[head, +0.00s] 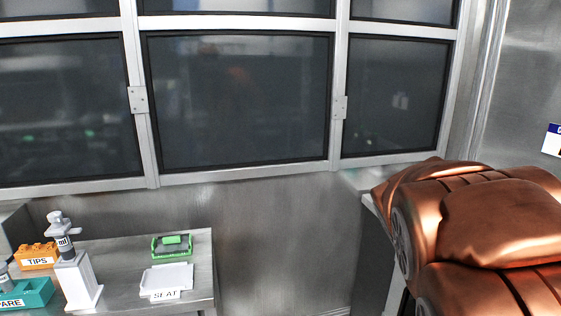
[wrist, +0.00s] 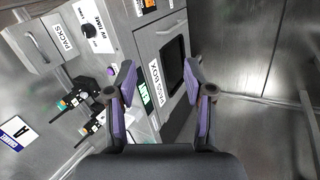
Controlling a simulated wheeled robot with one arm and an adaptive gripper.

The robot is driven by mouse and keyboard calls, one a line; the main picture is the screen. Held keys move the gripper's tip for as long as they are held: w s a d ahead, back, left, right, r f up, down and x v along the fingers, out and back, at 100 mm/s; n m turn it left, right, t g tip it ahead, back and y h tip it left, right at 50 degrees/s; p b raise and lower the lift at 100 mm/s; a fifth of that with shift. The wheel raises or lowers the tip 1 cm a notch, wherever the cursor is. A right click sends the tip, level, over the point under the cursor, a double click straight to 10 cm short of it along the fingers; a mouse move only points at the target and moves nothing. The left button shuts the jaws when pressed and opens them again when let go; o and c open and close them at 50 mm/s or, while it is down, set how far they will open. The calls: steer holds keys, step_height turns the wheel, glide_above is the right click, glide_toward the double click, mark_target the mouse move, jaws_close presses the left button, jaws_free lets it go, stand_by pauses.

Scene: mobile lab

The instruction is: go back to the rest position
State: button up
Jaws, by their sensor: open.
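My gripper (wrist: 161,78) shows in the wrist view with its two purple-padded fingers spread wide and nothing between them. It points toward a metal cabinet front with a box labelled PASS BOX (wrist: 160,82), which has a dark window. I cannot judge the distance to it.
In the head view a metal bench (head: 215,275) at lower left bears an orange TIPS rack (head: 37,252), a white stand (head: 78,283), a green holder (head: 172,246), a white SEAT plate (head: 168,279) and a teal bin (head: 35,293). A PACKS drawer (wrist: 42,43) shows in the wrist view.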

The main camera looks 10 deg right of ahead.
steer(key=s+a+r+n+y+p, duration=0.1)
steer(key=s+a+y+p, duration=0.2)
steer(key=s+a, duration=0.3)
steer(key=s+a+r+y+p, duration=0.1)
steer(key=s+a+y+p, duration=0.2)
steer(key=a, duration=1.2)
steer(key=s+p, duration=0.1)
steer(key=s, duration=0.2)
steer(key=shift+a+n+g, duration=0.3)
steer(key=shift+a+n, duration=0.05)
steer(key=shift+n, duration=0.05)
steer(key=shift+c, duration=0.9)
steer(key=shift+d, duration=0.15)
